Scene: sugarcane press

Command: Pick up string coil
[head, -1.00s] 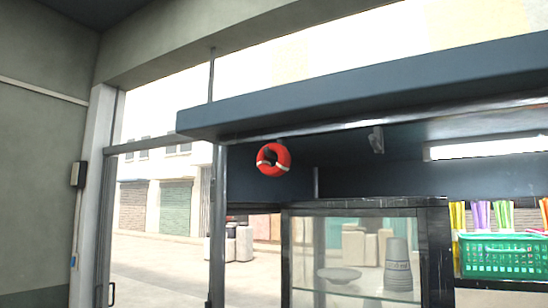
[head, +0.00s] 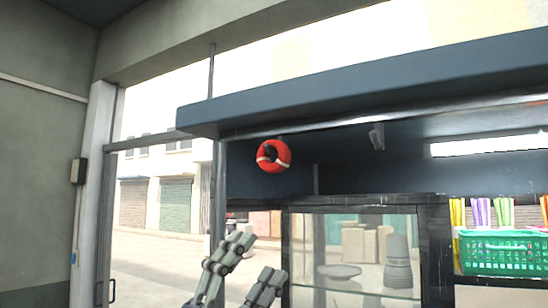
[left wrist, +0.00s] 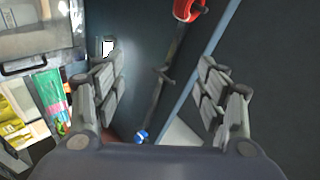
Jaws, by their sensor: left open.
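The string coil (head: 273,156) is a red-orange ring with pale bands. It hangs on the dark panel under the stall's overhanging roof, left of centre in the head view. In the left wrist view the coil (left wrist: 187,9) is cut by the top edge. My left gripper (head: 257,256) has come in at the bottom of the head view, below the coil and apart from it. In the left wrist view the left gripper (left wrist: 162,62) has its fingers wide apart with nothing between them. My right gripper is not in view.
A glass cabinet (head: 433,250) with a dish (head: 338,271) and a stack of cups (head: 398,265) stands below and right of the coil. The blue roof edge (head: 360,92) juts out above. A green basket (head: 505,252) sits at the right. A post (head: 218,220) stands left.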

